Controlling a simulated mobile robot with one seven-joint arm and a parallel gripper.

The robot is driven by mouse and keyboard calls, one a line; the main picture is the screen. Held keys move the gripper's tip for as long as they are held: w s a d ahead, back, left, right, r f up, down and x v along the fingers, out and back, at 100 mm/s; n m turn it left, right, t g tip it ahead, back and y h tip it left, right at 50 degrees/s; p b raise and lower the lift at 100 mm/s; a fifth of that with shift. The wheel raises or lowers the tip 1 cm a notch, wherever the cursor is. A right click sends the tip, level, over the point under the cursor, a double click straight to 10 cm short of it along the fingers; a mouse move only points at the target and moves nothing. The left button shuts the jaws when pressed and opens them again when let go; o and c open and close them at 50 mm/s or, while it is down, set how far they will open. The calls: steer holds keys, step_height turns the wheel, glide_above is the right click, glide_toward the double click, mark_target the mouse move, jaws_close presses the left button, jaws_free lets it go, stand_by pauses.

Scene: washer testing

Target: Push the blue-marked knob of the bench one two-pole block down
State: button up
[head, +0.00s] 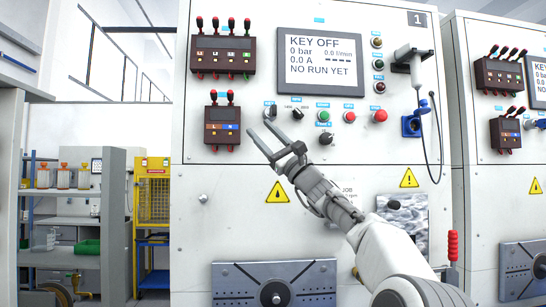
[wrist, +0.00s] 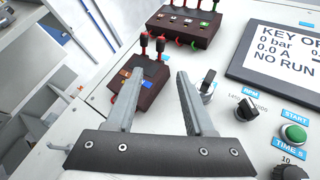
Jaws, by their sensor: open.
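The bench one two-pole block (head: 222,127) is a small dark brown box on the left of the panel, with two red-and-black knobs (head: 214,97) standing up on top. In the wrist view the block (wrist: 150,72) carries a blue patch and an orange patch on its face; both knobs (wrist: 144,40) are upright. Which knob each patch marks is too small to tell surely. My gripper (head: 260,128) is open and empty, to the right of the block in the head view. In the wrist view my gripper (wrist: 160,80) has its left finger overlapping part of the block.
A larger multi-pole block (head: 223,56) is above, and a display (head: 320,62) reading KEY OFF is to its right. Switches and a green button (head: 324,116) lie right of my gripper. A second bench (head: 500,100) stands at right; shelving (head: 75,220) at left.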

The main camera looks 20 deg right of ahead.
steer(key=shift+b+v, duration=0.55)
steer(key=shift+v, duration=1.5)
steer(key=shift+a, duration=0.15)
